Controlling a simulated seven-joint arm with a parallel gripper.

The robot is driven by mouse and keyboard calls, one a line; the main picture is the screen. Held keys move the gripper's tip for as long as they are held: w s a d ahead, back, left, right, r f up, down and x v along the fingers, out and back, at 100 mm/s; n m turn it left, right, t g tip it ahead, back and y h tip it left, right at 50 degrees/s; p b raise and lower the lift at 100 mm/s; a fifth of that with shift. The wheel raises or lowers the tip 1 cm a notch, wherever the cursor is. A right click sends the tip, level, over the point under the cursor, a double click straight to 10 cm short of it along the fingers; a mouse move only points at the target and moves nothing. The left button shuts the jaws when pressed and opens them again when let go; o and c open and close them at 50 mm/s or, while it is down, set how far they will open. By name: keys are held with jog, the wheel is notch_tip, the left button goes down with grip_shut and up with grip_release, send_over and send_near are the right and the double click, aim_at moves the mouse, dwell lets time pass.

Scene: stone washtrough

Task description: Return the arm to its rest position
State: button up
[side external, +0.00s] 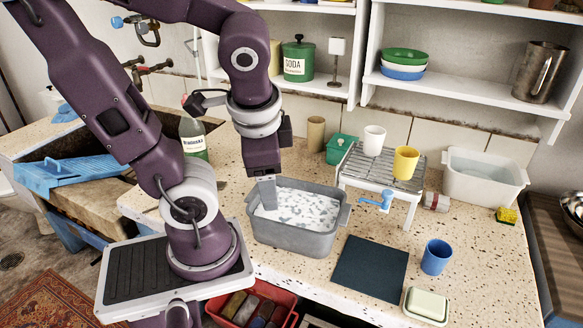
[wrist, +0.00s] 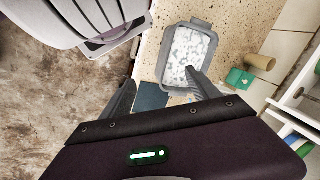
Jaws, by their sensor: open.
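My purple arm bends over the counter. My gripper (side external: 267,194) points down at the left rear part of a grey tub (side external: 290,240) of foamy, whitish water. In the side view the fingertips overlap the tub's rim; whether they are above or inside it is hard to tell. In the wrist view my gripper (wrist: 162,88) has its two dark fingers spread wide, with nothing between them. The tub also shows there (wrist: 210,28), with the right finger overlapping its lower edge.
A wire rack (side external: 352,165) holds a white cup (side external: 374,140) and a yellow cup (side external: 406,162). A blue cup (side external: 436,257), dark mat (side external: 370,270) and soap dish (side external: 426,306) are at the front right. A green-labelled bottle (side external: 193,138) stands behind my arm. Shelves (side external: 460,90) hang above.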

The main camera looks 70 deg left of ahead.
jog(key=w+d+r+n+t+h, duration=0.2)
jog(key=d+r+t+h, duration=0.1)
jog(key=d+r+t, duration=0.1)
jog(key=shift+d+r, duration=0.5)
jog(key=shift+d, duration=0.6)
